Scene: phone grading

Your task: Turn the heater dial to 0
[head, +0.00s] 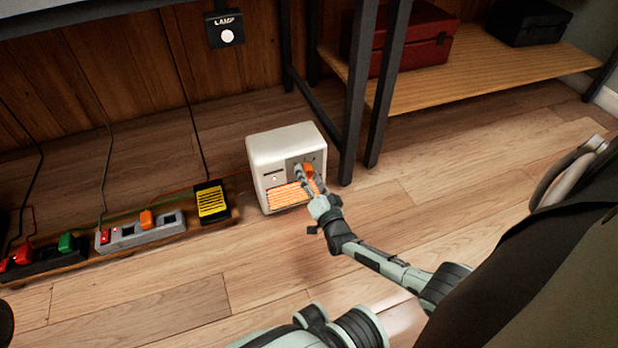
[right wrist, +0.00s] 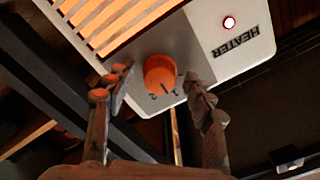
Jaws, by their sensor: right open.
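The white heater (head: 280,143) stands on the floor with its orange grille glowing. Its orange dial (head: 308,169) is on the upper right of the front. In the right wrist view the dial (right wrist: 160,73) shows near the marks 1 and 2; the pointer setting cannot be read clearly. My right gripper (head: 309,181) is at the heater front, open. In the right wrist view its fingers (right wrist: 154,92) are spread to either side of the dial, with gaps between them and it. My left gripper is not in view.
Power strips with switches (head: 140,232) and a yellow-black box (head: 211,202) lie left of the heater. A dark table leg (head: 354,110) stands close at its right. A wooden shelf (head: 490,70) holds a red case (head: 425,40). Floor in front is clear.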

